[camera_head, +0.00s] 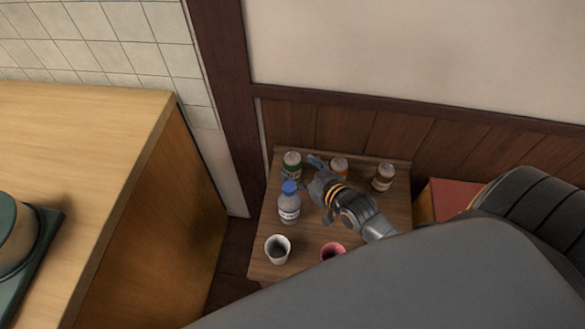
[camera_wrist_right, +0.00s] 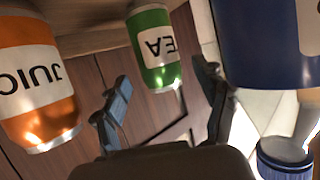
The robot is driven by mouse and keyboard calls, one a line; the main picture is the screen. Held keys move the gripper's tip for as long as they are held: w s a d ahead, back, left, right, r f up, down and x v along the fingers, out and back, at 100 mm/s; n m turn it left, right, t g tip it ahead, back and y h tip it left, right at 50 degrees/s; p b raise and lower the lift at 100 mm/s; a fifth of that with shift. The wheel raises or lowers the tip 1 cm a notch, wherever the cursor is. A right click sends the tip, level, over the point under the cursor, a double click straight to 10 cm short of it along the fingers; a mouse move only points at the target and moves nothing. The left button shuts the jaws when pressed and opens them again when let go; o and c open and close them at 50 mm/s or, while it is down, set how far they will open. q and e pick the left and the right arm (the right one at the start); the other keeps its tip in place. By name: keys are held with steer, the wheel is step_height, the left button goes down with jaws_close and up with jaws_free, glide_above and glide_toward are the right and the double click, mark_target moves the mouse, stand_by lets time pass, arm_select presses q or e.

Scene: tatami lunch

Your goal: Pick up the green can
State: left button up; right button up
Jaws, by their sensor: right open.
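The green can (camera_head: 291,163) stands upright at the back left of the small wooden table. In the right wrist view the green can (camera_wrist_right: 155,50) appears upside down, with "TEA" lettering, just beyond the fingers and between them. My right gripper (camera_head: 314,172) is open and empty, just right of the can and apart from it. Its two fingers (camera_wrist_right: 164,85) also show in the right wrist view. My left gripper is not in view.
A blue-capped bottle (camera_head: 289,205) stands close in front of the can. An orange juice can (camera_head: 339,165) and a brown-labelled container (camera_head: 383,177) are to the right. A white cup (camera_head: 277,248) and a pink cup (camera_head: 332,251) stand nearer. A wall rises behind the table.

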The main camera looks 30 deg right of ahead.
mark_target(286, 157)
steer(key=x, duration=0.7)
steer(key=shift+w+r, duration=0.2)
steer(key=c, duration=1.1)
steer(key=shift+o, duration=0.2)
